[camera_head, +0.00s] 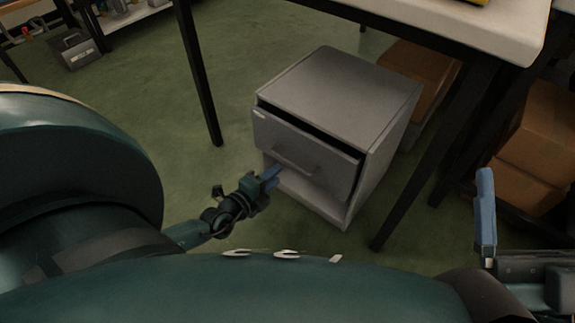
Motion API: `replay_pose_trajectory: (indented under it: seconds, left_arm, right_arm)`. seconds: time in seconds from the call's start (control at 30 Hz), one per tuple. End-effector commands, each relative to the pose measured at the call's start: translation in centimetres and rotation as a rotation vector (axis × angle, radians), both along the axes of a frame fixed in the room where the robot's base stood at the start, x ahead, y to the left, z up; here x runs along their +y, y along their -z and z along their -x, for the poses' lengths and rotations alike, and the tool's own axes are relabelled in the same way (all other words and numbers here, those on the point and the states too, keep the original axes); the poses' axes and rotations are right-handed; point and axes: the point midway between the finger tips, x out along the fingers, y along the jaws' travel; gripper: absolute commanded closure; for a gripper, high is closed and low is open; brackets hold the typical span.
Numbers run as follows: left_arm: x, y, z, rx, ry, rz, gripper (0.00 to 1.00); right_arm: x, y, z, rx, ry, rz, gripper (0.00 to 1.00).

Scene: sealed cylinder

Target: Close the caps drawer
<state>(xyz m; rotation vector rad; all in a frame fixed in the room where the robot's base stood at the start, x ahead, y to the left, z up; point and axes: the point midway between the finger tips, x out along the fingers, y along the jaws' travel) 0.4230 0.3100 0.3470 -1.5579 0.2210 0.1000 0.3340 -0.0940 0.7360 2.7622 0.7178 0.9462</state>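The grey drawer cabinet (345,92) stands on the floor in the middle of the view. Its upper drawer (325,165) is partly pulled out, with a dark gap showing above its front. The drawer has a bar handle (297,166). My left gripper (274,176) is just in front of the drawer's lower left part, its blue fingertips close to the handle. I cannot tell whether they touch it or how far apart they are. My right gripper (486,225) is at the right edge with one blue finger showing; the other finger is not clear.
A white-topped table (460,25) with dark legs stands behind and right of the cabinet. Cardboard boxes (540,130) sit under it at the right. A dark table leg (197,75) stands left of the cabinet. Green floor (165,90) is open to the left.

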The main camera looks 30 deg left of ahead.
Motion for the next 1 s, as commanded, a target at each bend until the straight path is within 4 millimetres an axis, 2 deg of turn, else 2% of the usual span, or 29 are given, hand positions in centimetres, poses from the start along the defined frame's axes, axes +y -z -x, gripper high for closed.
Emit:
replay_pose_trajectory:
  seconds: [0.03,0.2,0.4,0.77,1.0]
  left_arm:
    - [-0.1,0.4,-1.3,-0.005,-0.003,0.002,0.69]
    - [-0.3,1.1,-4.2,-0.002,-0.002,0.002,0.69]
    - [-0.5,1.4,-6.1,0.0,0.0,0.001,0.69]
    - [-0.5,1.4,-6.4,0.002,0.0,0.0,0.69]
    - [-0.5,1.4,-6.4,0.001,0.001,0.0,0.89]
  right_arm:
    - [0.0,-0.1,0.0,-0.033,0.0,0.003,0.1]
    - [-0.1,-1.2,0.3,-0.128,-0.001,0.014,0.1]
    - [-0.2,-2.2,0.7,-0.202,-0.002,0.02,0.1]
    - [-0.2,-2.5,0.8,-0.216,-0.002,0.021,0.1]
    - [-0.2,-2.4,0.8,-0.216,-0.002,0.021,0.1]
